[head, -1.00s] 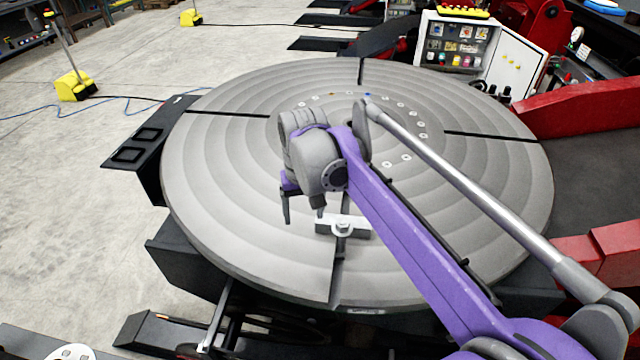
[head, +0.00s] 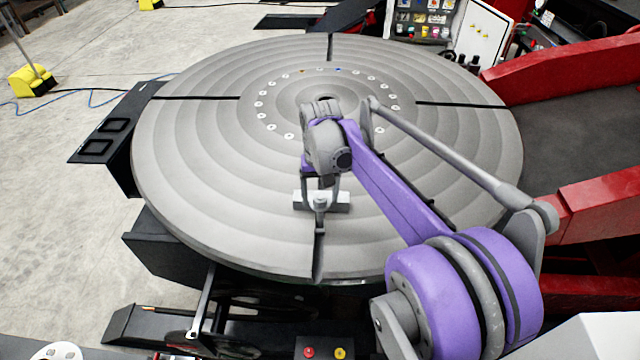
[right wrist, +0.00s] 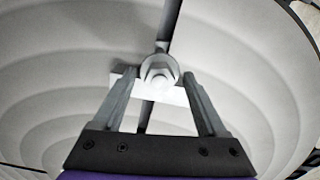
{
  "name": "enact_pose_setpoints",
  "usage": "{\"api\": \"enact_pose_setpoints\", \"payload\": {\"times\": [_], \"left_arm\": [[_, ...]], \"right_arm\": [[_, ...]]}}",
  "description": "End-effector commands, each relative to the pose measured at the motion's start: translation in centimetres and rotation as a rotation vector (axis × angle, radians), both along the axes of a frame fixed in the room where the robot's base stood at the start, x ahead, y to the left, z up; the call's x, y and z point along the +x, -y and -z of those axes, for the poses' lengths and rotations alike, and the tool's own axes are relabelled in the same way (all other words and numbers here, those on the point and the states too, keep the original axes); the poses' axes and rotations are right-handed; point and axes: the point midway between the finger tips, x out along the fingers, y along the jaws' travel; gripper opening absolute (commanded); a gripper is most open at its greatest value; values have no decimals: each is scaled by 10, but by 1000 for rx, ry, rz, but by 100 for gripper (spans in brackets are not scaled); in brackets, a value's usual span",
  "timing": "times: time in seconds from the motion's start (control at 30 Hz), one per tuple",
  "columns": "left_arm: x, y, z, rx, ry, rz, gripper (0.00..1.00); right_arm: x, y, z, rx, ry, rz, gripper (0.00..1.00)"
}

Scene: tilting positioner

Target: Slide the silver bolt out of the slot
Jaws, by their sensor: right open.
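The silver bolt (head: 320,204) stands upright in the radial slot (head: 318,255) of the round grey turntable, near its front side. A light clamp block (head: 340,200) lies across the slot around the bolt. In the right wrist view the bolt (right wrist: 158,72) shows its hex nut and washer, with the block (right wrist: 172,95) beneath. My right gripper (head: 321,190) is open at the bolt, one finger on each side of it. In the right wrist view its fingers (right wrist: 158,82) show gaps to the bolt on both sides. My left gripper is not in view.
The large grooved turntable (head: 210,170) has more slots and a ring of small holes, otherwise clear. Red machine arms (head: 570,60) stand on the right. A black box (head: 115,135) juts out on the left. A small panel with red and yellow buttons (head: 324,350) is at the front.

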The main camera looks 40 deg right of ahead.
Motion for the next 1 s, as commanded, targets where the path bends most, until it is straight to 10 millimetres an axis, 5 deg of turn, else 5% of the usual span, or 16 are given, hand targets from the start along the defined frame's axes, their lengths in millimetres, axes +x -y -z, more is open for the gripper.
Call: {"api": "enact_pose_setpoints", "payload": {"times": [0.37, 0.8, 1.0], "left_arm": [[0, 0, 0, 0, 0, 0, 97], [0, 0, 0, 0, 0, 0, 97], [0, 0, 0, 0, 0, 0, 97]], "right_arm": [[0, 0, 7, 0, 0, 0, 75], [0, 0, 7, 0, 0, 0, 0], [0, 0, 7, 0, 0, 0, 0]]}}
